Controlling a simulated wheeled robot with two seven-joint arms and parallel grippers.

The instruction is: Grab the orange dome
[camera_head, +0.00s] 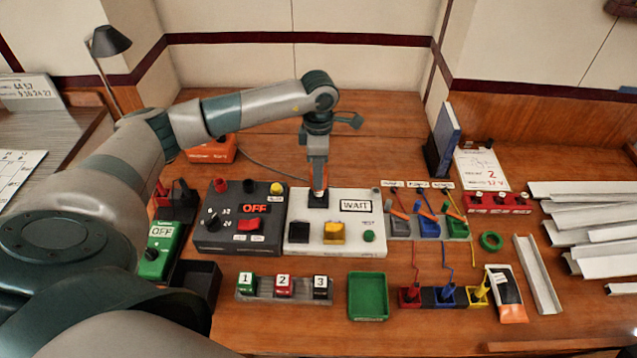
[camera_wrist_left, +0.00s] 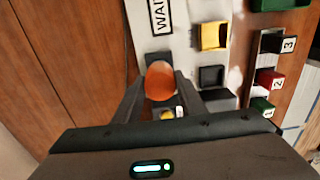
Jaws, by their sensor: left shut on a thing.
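The orange dome (camera_wrist_left: 160,79) sits between the two fingers of my left gripper (camera_head: 318,188). In the wrist view the fingers press on it from both sides, so the gripper is shut on it. In the head view only a little orange shows between the fingers. The gripper points down over the back left part of the white panel marked WAIT (camera_head: 356,206), at a small dark base. I cannot tell whether the dome still touches that base. My right gripper is not in view.
A dark grey box (camera_head: 210,236) with a red switch stands left of the white panel. Colored levers (camera_head: 428,222) stand right of it. Numbered blocks (camera_head: 284,286) and a green tray (camera_head: 368,297) lie in front. The wood behind the panel is mostly clear.

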